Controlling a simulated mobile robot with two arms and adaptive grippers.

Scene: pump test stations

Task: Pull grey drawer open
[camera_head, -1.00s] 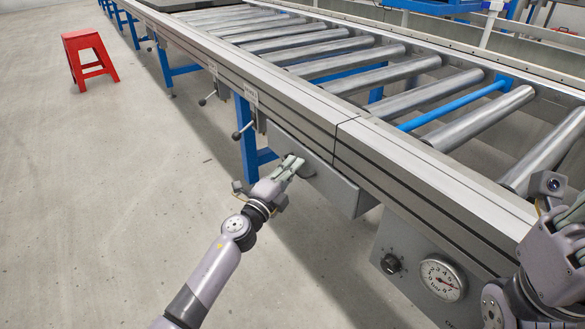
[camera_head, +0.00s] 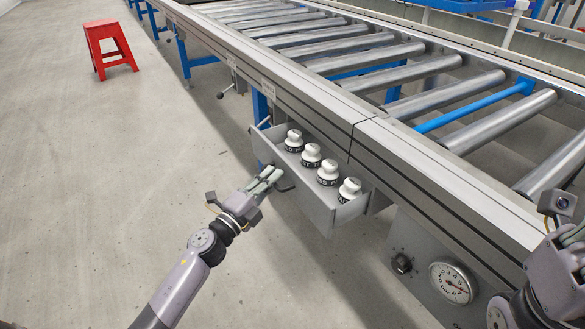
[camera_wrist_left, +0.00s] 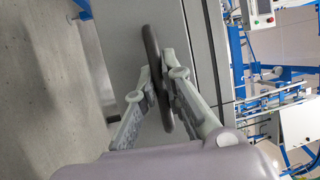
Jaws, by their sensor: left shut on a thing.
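The grey drawer (camera_head: 308,196) is pulled out from under the roller conveyor's side rail. Several white knobs with black lettered bands (camera_head: 327,172) stand in a row inside it. My left gripper (camera_head: 268,178) is at the drawer front, shut on the dark drawer handle (camera_head: 284,183). In the left wrist view the handle (camera_wrist_left: 152,55) passes between the two fingers (camera_wrist_left: 158,95), in front of the grey drawer face (camera_wrist_left: 112,30). My right gripper (camera_head: 572,238) is at the right edge, cut off by the frame; its fingers cannot be read.
The roller conveyor (camera_head: 400,75) runs along the right. A grey panel with a dial gauge (camera_head: 452,284) and a black knob (camera_head: 402,263) hangs right of the drawer. A red stool (camera_head: 108,46) stands at the far left.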

